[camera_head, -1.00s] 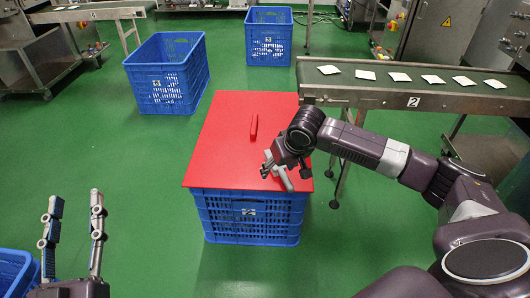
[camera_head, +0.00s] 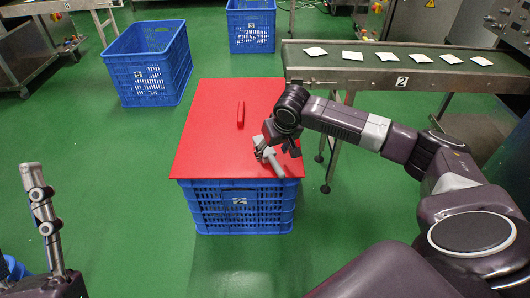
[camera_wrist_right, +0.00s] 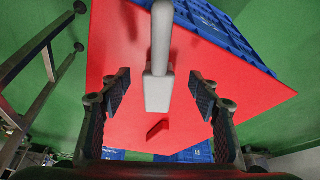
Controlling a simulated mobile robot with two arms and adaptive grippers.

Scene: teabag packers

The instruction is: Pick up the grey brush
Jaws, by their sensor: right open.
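The grey brush (camera_head: 279,171) lies on the red lid (camera_head: 213,141) near its front right corner. In the right wrist view the brush (camera_wrist_right: 159,92) runs from the top edge down to the middle, with a wide block at its lower end. My right gripper (camera_wrist_right: 159,84) is open, with one finger on each side of the brush and gaps between. In the head view my right gripper (camera_head: 273,149) is at the brush and partly hides it. My left gripper (camera_head: 36,190) is low at the left; its fingers overlap, so its opening is unclear.
A red handle (camera_head: 240,114) stands up from the lid, which rests on a blue crate (camera_head: 241,218). Two other blue crates stand behind, one at left (camera_head: 147,77) and one at centre (camera_head: 251,26). A conveyor (camera_head: 397,76) with several white teabags runs at the right.

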